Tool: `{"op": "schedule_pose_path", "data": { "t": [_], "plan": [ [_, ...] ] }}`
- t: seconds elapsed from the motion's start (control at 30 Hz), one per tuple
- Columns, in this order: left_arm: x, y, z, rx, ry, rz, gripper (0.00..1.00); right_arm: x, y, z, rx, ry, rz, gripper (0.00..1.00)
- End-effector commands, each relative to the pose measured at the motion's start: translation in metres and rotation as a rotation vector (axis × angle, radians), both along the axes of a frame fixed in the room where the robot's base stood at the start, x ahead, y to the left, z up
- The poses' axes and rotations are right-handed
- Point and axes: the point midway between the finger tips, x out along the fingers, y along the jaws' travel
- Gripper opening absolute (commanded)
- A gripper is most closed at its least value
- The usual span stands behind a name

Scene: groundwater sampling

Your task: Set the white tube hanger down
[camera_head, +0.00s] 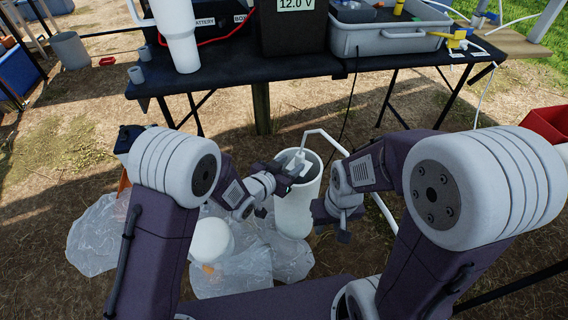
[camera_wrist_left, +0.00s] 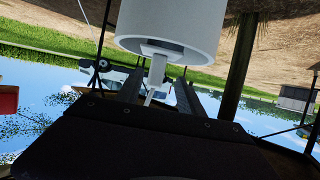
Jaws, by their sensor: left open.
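The white tube hanger (camera_head: 297,163) is a small pale piece at the mouth of an upright white cylinder (camera_head: 294,208) in the head view. A bent white tube (camera_head: 327,138) rises beside it. My left gripper (camera_head: 284,172) is at the cylinder's rim, right by the hanger. In the left wrist view, its open fingers (camera_wrist_left: 158,92) stand on either side of a thin pale strip (camera_wrist_left: 156,72) below the white cylinder (camera_wrist_left: 168,25). Whether the fingers touch it cannot be told. My right gripper (camera_head: 335,218) is lower, just right of the cylinder, with its jaw gap unclear.
Clear plastic bags (camera_head: 100,236) and a white rounded container (camera_head: 211,240) lie around the cylinder's left. A red bin (camera_head: 548,122) stands at far right.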

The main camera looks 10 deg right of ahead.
Motion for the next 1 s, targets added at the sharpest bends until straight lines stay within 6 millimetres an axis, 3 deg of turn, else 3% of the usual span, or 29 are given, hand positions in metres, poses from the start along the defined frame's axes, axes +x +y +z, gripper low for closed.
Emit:
{"op": "schedule_pose_path", "data": {
  "t": [0.07, 0.13, 0.3, 0.67, 0.73, 0.77, 0.87, 0.9, 0.97, 1.0],
  "plan": [
    [-0.010, 0.009, 0.010, 0.001, 0.001, 0.000, 0.45, 0.000, 0.000, 0.010, 0.000, 0.000, 0.000, 0.36],
    [-0.016, 0.016, 0.007, -0.001, -0.002, 0.000, 0.45, 0.000, 0.000, -0.005, 0.000, 0.000, 0.000, 0.36],
    [-0.027, 0.025, 0.014, -0.001, -0.002, 0.001, 0.45, 0.000, 0.000, -0.009, 0.000, 0.000, 0.000, 0.36],
    [-0.028, 0.026, 0.016, 0.000, 0.000, 0.000, 0.45, 0.000, 0.000, -0.008, 0.000, 0.000, 0.000, 0.36],
    [-0.026, 0.035, 0.014, 0.018, 0.015, 0.022, 0.45, 0.000, 0.000, -0.008, 0.000, 0.000, 0.000, 0.36],
    [-0.023, 0.046, 0.012, 0.039, 0.035, 0.048, 0.45, 0.000, 0.000, -0.008, 0.000, 0.000, 0.000, 0.36],
    [-0.022, 0.116, -0.005, 0.167, 0.187, 0.215, 0.45, 0.000, 0.000, -0.008, 0.000, 0.000, 0.000, 0.36],
    [-0.030, 0.152, -0.013, 0.222, 0.280, 0.300, 0.45, 0.000, 0.000, -0.008, 0.000, 0.000, 0.000, 0.36],
    [-0.054, 0.203, -0.024, 0.289, 0.436, 0.420, 0.45, 0.000, 0.000, -0.008, 0.000, 0.000, 0.000, 0.36],
    [-0.076, 0.230, -0.029, 0.321, 0.544, 0.488, 0.45, 0.000, 0.000, -0.008, 0.000, 0.000, 0.000, 0.36]
  ]
}}
